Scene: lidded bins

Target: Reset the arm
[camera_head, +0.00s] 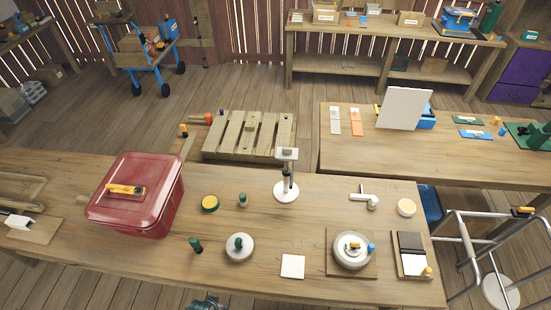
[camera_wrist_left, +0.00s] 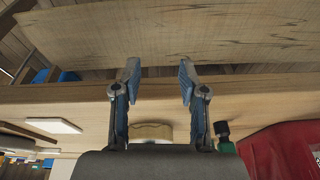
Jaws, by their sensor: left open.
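My left gripper (camera_wrist_left: 158,80) shows in the left wrist view with its two blue-grey fingers spread apart and nothing between them. It faces a wooden surface (camera_wrist_left: 200,32), and a pale wooden edge crosses behind the fingers. Neither arm can be clearly made out in the head view; a small dark shape (camera_head: 207,303) at the bottom edge is too cut off to identify. My right gripper is not in view.
The front workbench (camera_head: 300,215) holds a closed red lidded bin (camera_head: 150,205), a white stand (camera_head: 286,190), round lidded containers (camera_head: 239,247) and a white tile (camera_head: 293,266). A red thing (camera_wrist_left: 285,150) and a white tile (camera_wrist_left: 52,125) flank the left gripper.

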